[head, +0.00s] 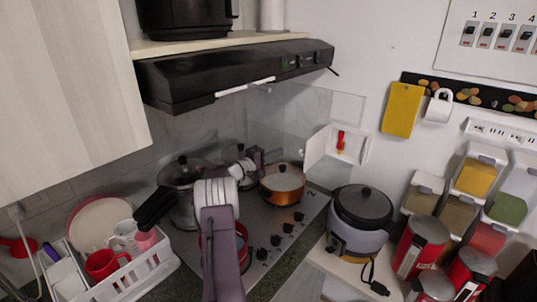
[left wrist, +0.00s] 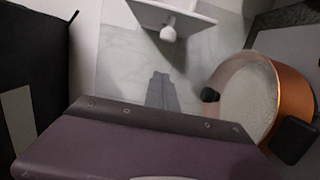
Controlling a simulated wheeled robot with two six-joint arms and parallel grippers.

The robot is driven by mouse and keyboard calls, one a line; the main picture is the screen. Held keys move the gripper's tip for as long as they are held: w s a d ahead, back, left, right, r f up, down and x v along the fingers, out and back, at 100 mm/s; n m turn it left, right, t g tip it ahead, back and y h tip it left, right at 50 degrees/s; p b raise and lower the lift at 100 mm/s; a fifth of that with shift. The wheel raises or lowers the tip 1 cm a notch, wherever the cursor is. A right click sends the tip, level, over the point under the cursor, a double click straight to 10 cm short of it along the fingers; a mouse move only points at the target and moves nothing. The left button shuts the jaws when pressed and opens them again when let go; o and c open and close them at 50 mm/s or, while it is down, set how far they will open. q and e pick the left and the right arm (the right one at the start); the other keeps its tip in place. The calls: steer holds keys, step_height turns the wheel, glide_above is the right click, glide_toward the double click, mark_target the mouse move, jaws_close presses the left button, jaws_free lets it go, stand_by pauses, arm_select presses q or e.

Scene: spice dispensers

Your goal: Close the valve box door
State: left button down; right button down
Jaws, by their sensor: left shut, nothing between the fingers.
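The white valve box (head: 350,147) is on the wall behind the stove, with a red and yellow valve (head: 340,140) visible inside. Its white door (head: 317,145) stands open toward the left, with a small round knob (head: 302,152). In the left wrist view, the door (left wrist: 180,9) is at the top and its knob (left wrist: 168,31) points down. My left gripper (head: 272,156) is over the stove, left of and slightly below the door, apart from it. Its grey fingers (left wrist: 162,80) are together and empty, below the knob in the wrist view. My right gripper is not in view.
A copper pot (head: 282,192) sits close below my left gripper; it also shows in the wrist view (left wrist: 290,92). A lidded steel pot (head: 180,178) is left on the stove. A rice cooker (head: 360,218) stands right of it. The range hood (head: 235,72) hangs above.

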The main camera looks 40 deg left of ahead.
arm_select(q)
steer(key=w+d, duration=0.1)
steer(key=d+p, duration=0.1)
steer(key=d, duration=0.1)
steer(key=w+d, duration=0.1)
steer(key=shift+w+d+p, duration=0.15)
steer(key=shift+w+p, duration=0.15)
steer(key=shift+p, duration=0.1)
